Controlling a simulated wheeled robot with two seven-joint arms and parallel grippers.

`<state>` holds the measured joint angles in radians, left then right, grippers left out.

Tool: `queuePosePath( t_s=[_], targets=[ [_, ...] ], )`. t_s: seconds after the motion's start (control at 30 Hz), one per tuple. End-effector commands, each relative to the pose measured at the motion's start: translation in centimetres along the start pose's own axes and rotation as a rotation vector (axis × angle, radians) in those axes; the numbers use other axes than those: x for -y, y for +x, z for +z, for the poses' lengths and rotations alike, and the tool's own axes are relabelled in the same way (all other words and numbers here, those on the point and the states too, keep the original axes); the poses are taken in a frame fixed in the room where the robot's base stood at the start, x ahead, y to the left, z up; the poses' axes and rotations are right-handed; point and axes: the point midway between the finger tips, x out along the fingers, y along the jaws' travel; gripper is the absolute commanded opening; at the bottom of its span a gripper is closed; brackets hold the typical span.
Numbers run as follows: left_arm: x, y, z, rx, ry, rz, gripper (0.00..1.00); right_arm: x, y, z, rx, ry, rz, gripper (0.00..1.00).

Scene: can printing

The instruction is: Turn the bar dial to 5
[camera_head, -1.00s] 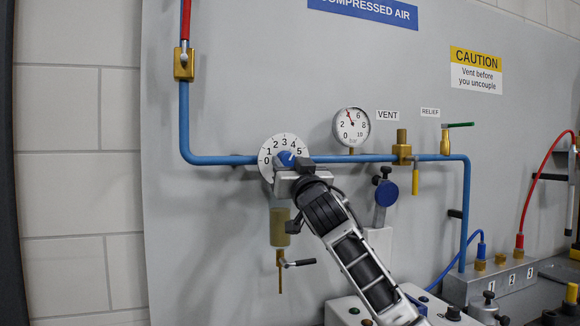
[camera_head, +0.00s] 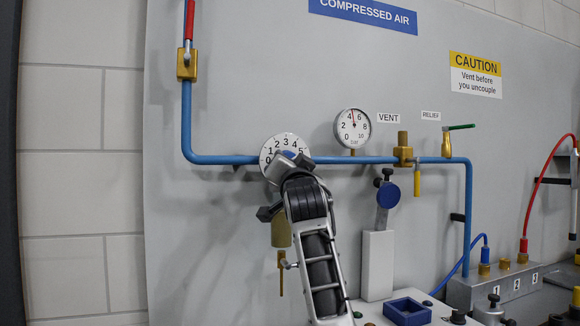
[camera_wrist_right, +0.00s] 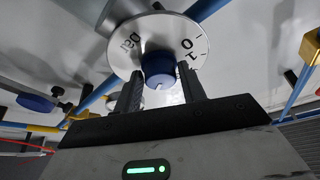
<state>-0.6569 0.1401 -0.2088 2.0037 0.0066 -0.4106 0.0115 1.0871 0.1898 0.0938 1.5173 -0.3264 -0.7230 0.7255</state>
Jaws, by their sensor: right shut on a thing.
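The bar dial (camera_head: 283,141) is a round white plate with numbers 0 to 5, mounted on the blue pipe. Its blue knob (camera_wrist_right: 158,68) sits at the centre, and the wrist view shows "bar", 0 and 1 on the plate. My right gripper (camera_wrist_right: 161,86) has a finger on each side of the knob and is shut on it. In the head view my right gripper (camera_head: 294,162) covers most of the knob and the plate's lower right, so the number the knob points at is hidden. My left gripper is not in view.
A round pressure gauge (camera_head: 352,128) right of the dial has its red needle near the top, between 4 and 6. The brass vent valve (camera_head: 403,149) and relief valve (camera_head: 446,144) are farther right. A red-handled valve (camera_head: 187,62) is upper left. A blue tray (camera_head: 407,310) lies below.

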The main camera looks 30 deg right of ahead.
Motion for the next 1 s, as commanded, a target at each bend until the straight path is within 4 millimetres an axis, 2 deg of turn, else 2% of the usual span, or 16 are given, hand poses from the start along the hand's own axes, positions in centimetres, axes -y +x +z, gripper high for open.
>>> queuePosePath(
  t_s=[0.4, 0.43, 0.47, 0.5, 0.83, 1.0],
  targets=[
    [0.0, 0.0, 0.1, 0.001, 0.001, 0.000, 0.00, -0.1, 0.0, 0.1, 0.004, 0.008, 0.006, 0.18],
    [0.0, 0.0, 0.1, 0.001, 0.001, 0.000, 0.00, -0.1, 0.0, 0.1, 0.004, 0.008, 0.006, 0.43],
    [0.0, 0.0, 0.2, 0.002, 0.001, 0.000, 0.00, -0.1, 0.0, 0.1, 0.004, 0.008, 0.006, 0.52],
    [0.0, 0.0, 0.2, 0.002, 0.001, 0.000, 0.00, -0.1, 0.0, 0.1, 0.003, 0.008, 0.006, 0.56],
    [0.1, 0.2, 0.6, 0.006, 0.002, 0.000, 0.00, 0.0, -0.3, 0.1, 0.000, 0.009, 0.004, 0.56],
    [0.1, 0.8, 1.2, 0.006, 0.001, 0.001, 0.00, -0.1, -2.6, 0.3, -0.001, 0.010, 0.002, 0.56]
  ],
)
